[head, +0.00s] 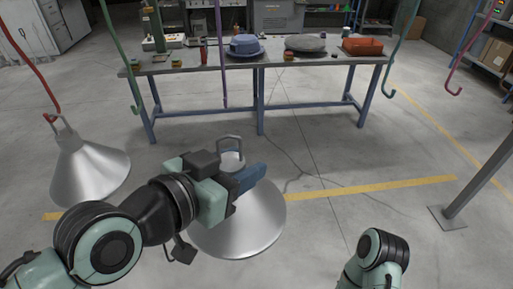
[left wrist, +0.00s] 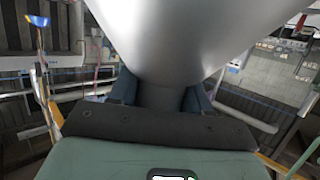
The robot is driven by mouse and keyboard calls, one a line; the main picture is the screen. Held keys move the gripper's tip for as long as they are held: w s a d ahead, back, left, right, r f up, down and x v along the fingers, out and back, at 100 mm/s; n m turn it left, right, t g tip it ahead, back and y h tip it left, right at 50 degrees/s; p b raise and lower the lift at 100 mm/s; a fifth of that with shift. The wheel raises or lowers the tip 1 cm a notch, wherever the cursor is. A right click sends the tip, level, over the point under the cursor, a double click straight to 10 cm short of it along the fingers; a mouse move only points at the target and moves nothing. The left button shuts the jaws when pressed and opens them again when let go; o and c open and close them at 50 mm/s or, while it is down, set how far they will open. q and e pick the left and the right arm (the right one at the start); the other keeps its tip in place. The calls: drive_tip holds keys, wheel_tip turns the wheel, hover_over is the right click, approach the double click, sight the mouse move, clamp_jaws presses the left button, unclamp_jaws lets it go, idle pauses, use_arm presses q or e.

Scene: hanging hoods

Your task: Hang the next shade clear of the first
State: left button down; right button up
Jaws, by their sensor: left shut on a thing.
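A silver cone-shaped shade (head: 92,172) hangs from the red hook (head: 36,75) at the left of the head view. My left gripper (head: 241,176) is shut on a second silver shade (head: 245,228), gripping its narrow neck below the top loop (head: 229,142). This shade is held upright, apart from the first and to its right. In the left wrist view the shade's cone (left wrist: 175,40) fills the upper middle, its neck between the blue fingers (left wrist: 160,97). Only a part of my right arm shows at the bottom right; its gripper is out of view.
Empty hooks hang in a spread: green (head: 125,75), purple (head: 221,60), teal (head: 402,50) and magenta (head: 468,60). A blue-legged workbench (head: 300,72) with several items stands behind. A grey post (head: 480,185) leans at the right. The floor between is clear.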

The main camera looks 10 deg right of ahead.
use_arm(q)
drive_tip(key=shift+w+d, duration=0.1)
drive_tip(key=shift+w, duration=0.05)
drive_tip(key=shift+w+r, duration=0.1)
drive_tip(key=shift+w, duration=0.05)
drive_tip(key=shift+w+a, duration=0.2)
drive_tip(key=shift+w, duration=0.35)
drive_tip(key=w+p, duration=0.1)
drive_tip(key=w, duration=0.5)
drive_tip(key=shift+w+f, duration=0.15)
drive_tip(key=shift+f, duration=0.05)
use_arm(e)
drive_tip(key=shift+w+r, duration=0.5)
drive_tip(key=shift+r, duration=0.25)
use_arm(q)
drive_tip(key=shift+w, duration=0.1)
use_arm(e)
drive_tip(key=shift+s+f, duration=0.1)
use_arm(q)
drive_tip(key=shift+w, duration=0.2)
use_arm(e)
drive_tip(key=shift+s+f, duration=0.1)
drive_tip(key=shift+f, duration=0.05)
use_arm(q)
drive_tip(key=shift+w+a, duration=0.1)
drive_tip(key=shift+w, duration=0.15)
drive_tip(key=shift+w, duration=1)
